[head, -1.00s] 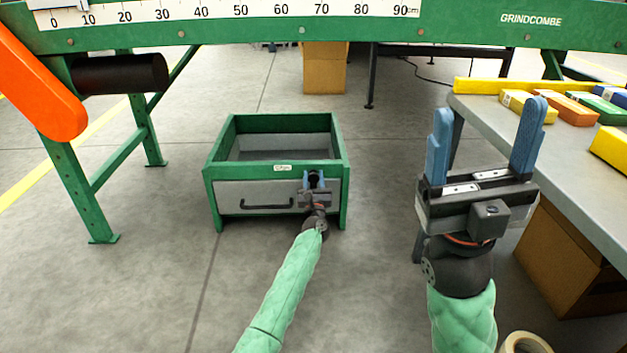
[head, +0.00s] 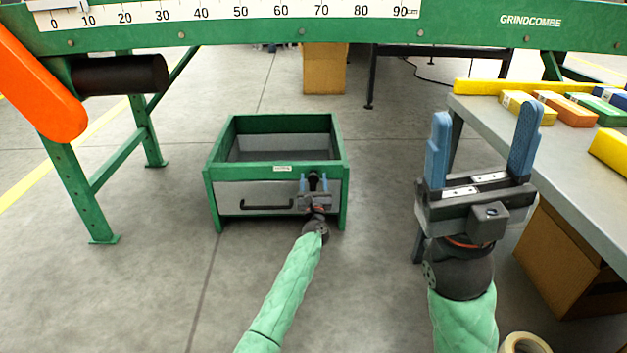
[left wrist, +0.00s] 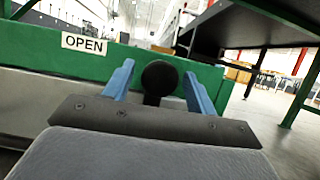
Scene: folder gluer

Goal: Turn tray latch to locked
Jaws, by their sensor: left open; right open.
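The green tray box (head: 218,170) stands on the floor with a grey front and a black handle (head: 266,206). The black latch knob (left wrist: 160,78) is on the tray front, near its right end. A white label (left wrist: 84,44) reading "OPEN" is to its left in the left wrist view. My left gripper (head: 314,184) is open at the tray front, with its blue fingers on either side of the knob and visible gaps to it. My left gripper partly hides the latch in the head view. My right gripper (head: 482,150) is open and empty beside the grey table.
A green machine beam (head: 300,34) with a ruler scale crosses above the tray. The grey table (head: 545,145) at right carries several coloured cartons. A cardboard box (head: 565,255) is beneath it. Floor around the tray is clear.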

